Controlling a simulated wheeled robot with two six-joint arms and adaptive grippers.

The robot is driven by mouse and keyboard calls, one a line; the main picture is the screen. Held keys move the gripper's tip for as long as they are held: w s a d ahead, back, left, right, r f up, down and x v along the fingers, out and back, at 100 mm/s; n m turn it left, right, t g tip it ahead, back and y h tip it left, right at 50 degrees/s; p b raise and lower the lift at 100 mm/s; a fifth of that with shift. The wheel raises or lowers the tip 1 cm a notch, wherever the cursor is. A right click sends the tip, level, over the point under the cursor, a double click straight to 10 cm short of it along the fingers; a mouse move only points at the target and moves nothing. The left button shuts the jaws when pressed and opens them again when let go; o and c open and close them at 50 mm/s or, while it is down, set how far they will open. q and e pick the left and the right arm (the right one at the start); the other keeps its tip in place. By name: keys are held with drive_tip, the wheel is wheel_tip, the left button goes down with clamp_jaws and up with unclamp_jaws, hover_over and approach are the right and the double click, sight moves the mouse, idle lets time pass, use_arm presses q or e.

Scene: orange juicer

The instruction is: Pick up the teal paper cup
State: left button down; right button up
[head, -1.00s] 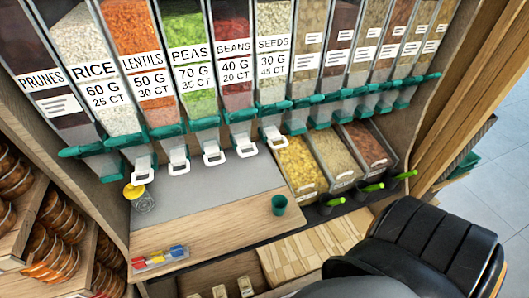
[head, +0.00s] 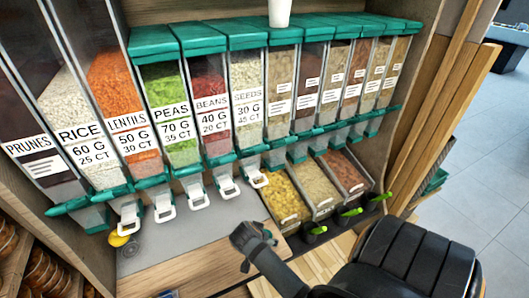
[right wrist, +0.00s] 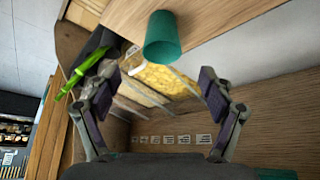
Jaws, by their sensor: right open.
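The teal paper cup (right wrist: 165,38) shows in the right wrist view, standing on the wooden counter (right wrist: 200,18), which appears upside down there. My right gripper (right wrist: 160,82) is open, with one finger on each side of the picture. The cup lies ahead of the gap between the fingers, and nothing is held. In the head view my right gripper (head: 250,238) is over the front of the counter, and the cup is hidden behind it. My left gripper is not in view.
Bulk dispensers (head: 210,110) with white handles line the back. Open bins of yellow and brown food (head: 285,193) with green-handled scoops (head: 350,212) stand right of the gripper. The grey mat (head: 180,235) left of the gripper is mostly clear.

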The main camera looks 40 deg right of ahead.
drive_tip(key=x, duration=0.5)
drive_tip(key=shift+p+x, duration=0.6)
drive_tip(key=shift+x, duration=2.2)
drive_tip(key=shift+a, duration=0.25)
drive_tip(key=c, duration=0.9)
